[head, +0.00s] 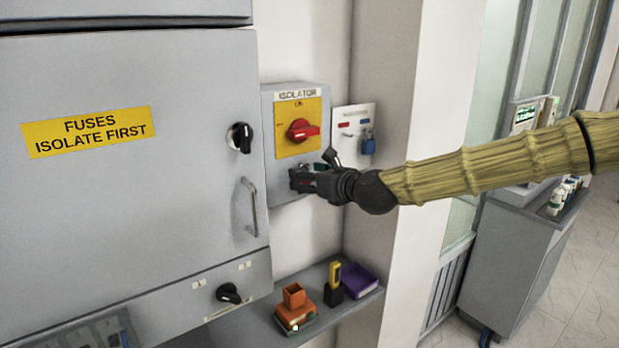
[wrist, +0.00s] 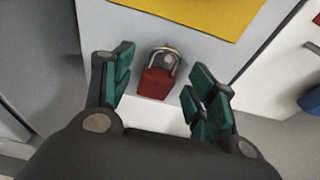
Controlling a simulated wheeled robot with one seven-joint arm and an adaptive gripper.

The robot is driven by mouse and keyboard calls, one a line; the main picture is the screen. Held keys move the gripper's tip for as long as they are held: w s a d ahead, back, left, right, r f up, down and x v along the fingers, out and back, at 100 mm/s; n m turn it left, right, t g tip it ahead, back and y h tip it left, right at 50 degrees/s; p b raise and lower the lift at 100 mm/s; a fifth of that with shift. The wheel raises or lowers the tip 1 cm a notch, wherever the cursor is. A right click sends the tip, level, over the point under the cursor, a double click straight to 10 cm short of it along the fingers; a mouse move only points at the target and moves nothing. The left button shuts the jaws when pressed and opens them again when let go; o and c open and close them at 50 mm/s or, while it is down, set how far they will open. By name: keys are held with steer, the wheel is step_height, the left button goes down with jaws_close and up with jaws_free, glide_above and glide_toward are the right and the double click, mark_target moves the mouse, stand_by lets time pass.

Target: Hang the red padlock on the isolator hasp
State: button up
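The isolator (head: 268,135) is a grey box with a yellow plate and a red rotary handle (head: 303,131). My gripper (head: 303,180) is at its lower front. In the wrist view, the red padlock (wrist: 155,83) is between my open fingers (wrist: 162,68), with visible gaps on both sides. Its shackle (wrist: 165,50) is up against the isolator's grey face, around a small round grey part that looks like the hasp (wrist: 167,58). I cannot tell for certain whether the shackle is threaded through it. In the head view my gripper hides the padlock.
A white board (head: 352,120) with a blue padlock (head: 368,146) is right of the isolator. A grey fuse cabinet (head: 130,190) with a handle (head: 250,205) stands to the left. Below, a shelf (head: 250,330) holds an orange holder (head: 294,296) and a purple tray (head: 360,280).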

steer(key=shift+s, duration=0.1)
steer(key=v, duration=1.2)
steer(key=s+f+n+g+h+b, duration=0.15)
steer(key=s+f+n, duration=0.3)
steer(key=f, duration=1.05)
steer(key=s+f+n+g+h, duration=0.1)
steer(key=s+f+n+g, duration=0.3)
steer(key=f, duration=1)
steer(key=s+f+n+g+h+b, duration=0.15)
steer(key=s+f+n, duration=0.35)
steer(key=f, duration=1)
steer(key=s+d+f+n+g+h, duration=0.1)
steer(key=s+d+f+n+g, duration=0.1)
steer(key=s+d+f+n, duration=0.3)
steer(key=s+d+f+n+g+h+b, duration=0.1)
steer(key=s+d+f+n+h, duration=0.1)
steer(key=s+d+f+n, duration=0.3)
steer(key=s+d+f+n+g+h+b, duration=0.1)
steer(key=s+d+f+n, duration=0.4)
steer(key=s+f, duration=0.7)
steer(key=s+d+g+h, duration=0.1)
steer(key=s, duration=0.6)
steer(key=shift+s+d+g, duration=0.2)
steer(key=shift+d+g, duration=0.05)
steer(key=shift+g, duration=0.05)
